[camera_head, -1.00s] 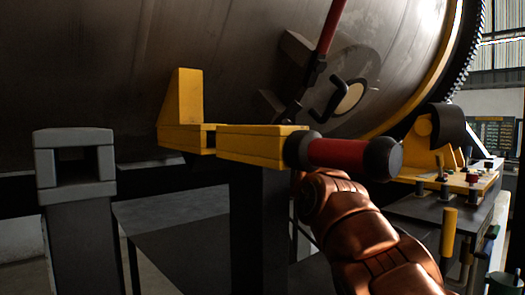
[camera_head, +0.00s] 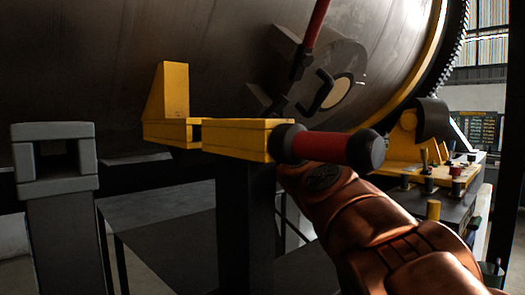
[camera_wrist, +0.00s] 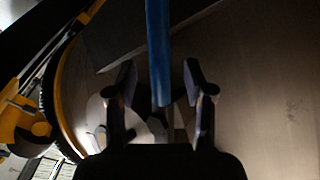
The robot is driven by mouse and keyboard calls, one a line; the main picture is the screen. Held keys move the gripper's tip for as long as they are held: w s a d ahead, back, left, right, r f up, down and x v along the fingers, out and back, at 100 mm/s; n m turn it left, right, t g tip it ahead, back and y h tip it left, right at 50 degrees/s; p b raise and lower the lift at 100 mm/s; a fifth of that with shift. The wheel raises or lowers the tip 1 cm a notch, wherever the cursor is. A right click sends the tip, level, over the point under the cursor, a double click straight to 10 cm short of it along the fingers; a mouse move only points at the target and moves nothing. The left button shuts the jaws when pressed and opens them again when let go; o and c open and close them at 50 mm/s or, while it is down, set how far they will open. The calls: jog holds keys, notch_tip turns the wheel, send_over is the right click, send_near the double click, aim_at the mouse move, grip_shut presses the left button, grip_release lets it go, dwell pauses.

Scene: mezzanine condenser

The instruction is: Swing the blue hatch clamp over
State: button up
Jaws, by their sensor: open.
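In the wrist view a blue bar (camera_wrist: 158,50), which looks like the handle of the blue hatch clamp, runs down from the top edge. My gripper (camera_wrist: 159,80) is open, with one dark finger on each side of the bar in the picture. The fingers show gaps to the bar; I cannot tell how deep it lies between them. In the head view I make out neither the blue clamp nor my gripper; my copper-coloured arm reaches up behind a red handle.
A large grey drum (camera_head: 230,50) fills the back, carrying a red lever (camera_head: 316,22) and a black loop handle (camera_head: 322,90). A yellow bracket (camera_head: 235,138) with a black-ended red handle (camera_head: 325,147) stands before my arm. A grey post (camera_head: 55,187) is left; a control bench (camera_head: 440,180) is right.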

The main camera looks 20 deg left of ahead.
jog(key=v, duration=0.6)
jog(key=shift+s+d, duration=0.2)
jog(key=shift+d, duration=0.05)
dwell(0.3)
jog(key=shift+f, duration=0.1)
